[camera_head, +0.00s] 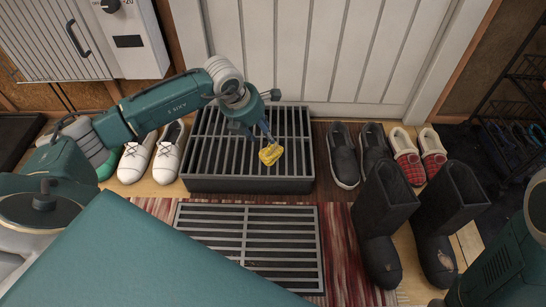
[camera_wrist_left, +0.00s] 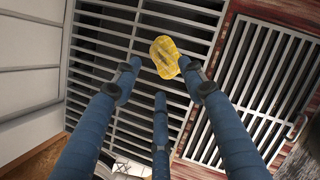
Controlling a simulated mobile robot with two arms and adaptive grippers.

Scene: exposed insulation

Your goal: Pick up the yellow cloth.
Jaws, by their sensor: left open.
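The yellow cloth (camera_head: 271,154) is a small crumpled piece that appears to lie on the slatted top of the raised grate box (camera_head: 246,184), near its front right part. My left gripper (camera_head: 262,131) is just above and behind it in the head view, fingers pointing down toward it. In the left wrist view the cloth (camera_wrist_left: 165,57) shows beyond the spread fingers (camera_wrist_left: 160,72), close to the tip of the right finger. The fingers are open and empty; I cannot tell whether one touches the cloth. My right gripper is not in view.
A flat grate (camera_head: 250,240) lies on a red striped rug in front of the box. White shoes (camera_head: 152,153) stand left; dark slip-ons (camera_head: 358,152), red plaid shoes (camera_head: 417,155) and tall dark boots (camera_head: 411,220) stand right. A white door (camera_head: 340,50) closes the back.

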